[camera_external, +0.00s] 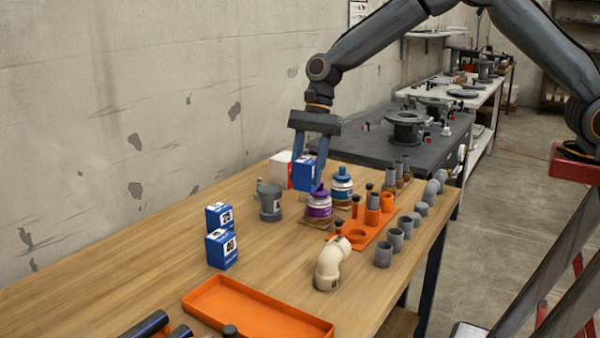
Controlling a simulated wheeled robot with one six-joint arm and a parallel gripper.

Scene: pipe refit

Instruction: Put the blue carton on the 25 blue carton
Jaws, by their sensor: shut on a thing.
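My gripper (310,165) is shut on a blue carton (304,173) with a white patch, held above the far part of the wooden table near the bottles. One finger hides part of this carton. The 25 blue carton (218,218) stands upright on the table at the left, marked 25 on a white label. A blue carton marked 40 (222,251) stands just in front of it and hides its lower part. My gripper is to the right of and beyond these two cartons.
A white box (280,169), grey fitting (270,203), purple bottle (319,207) and blue-capped bottle (342,187) stand near the gripper. An orange rack (376,232), cream elbow (330,267) and orange tray (256,312) lie nearer. The wood left of the cartons is clear.

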